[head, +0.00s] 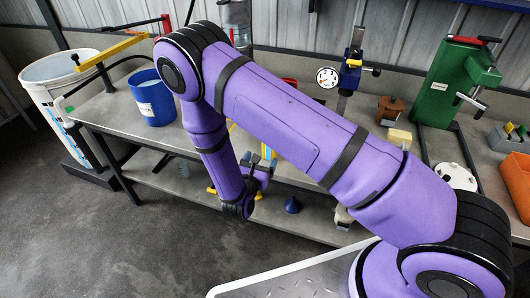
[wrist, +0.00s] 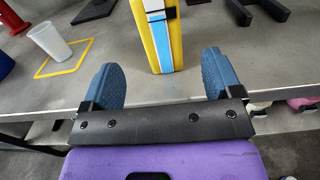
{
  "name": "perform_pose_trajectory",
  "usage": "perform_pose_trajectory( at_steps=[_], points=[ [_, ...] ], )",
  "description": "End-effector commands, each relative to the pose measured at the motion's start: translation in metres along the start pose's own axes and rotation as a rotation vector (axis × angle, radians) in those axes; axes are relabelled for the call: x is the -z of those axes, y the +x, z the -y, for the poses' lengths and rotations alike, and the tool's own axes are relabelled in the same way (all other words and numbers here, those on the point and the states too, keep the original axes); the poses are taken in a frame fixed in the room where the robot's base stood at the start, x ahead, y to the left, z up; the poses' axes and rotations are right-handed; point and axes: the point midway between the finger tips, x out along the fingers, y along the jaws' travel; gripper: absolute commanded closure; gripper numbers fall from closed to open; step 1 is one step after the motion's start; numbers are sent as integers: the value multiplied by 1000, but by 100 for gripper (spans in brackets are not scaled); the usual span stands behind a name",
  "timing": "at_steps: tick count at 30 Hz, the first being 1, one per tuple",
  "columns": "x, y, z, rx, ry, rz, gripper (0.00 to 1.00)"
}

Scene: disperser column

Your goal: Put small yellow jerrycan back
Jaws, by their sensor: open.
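The small yellow jerrycan (wrist: 162,35) with a white and blue stripe is at the top middle of the wrist view, on the grey bench top. Its upper part is cut off by the picture edge. My gripper (wrist: 162,72) is open, with blue fingers left and right of the jerrycan's near end and a clear gap on each side. In the head view my gripper (head: 262,165) is at the bench's front edge, partly behind my arm.
In the head view a blue bucket (head: 152,98) stands left, and a green machine (head: 445,85) and an orange bin (head: 516,180) stand right. A lower shelf (head: 165,175) runs beneath.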

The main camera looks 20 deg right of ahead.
Motion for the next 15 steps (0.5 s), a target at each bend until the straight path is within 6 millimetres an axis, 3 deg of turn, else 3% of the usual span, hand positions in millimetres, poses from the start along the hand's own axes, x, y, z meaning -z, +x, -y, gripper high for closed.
perform_pose_trajectory(
  at_steps=[10, 15],
  points=[
    [-2, -11, 1, 6, 3, 1, 15],
    [-33, 2, 8, 101, 57, 1, 15]
  ],
)
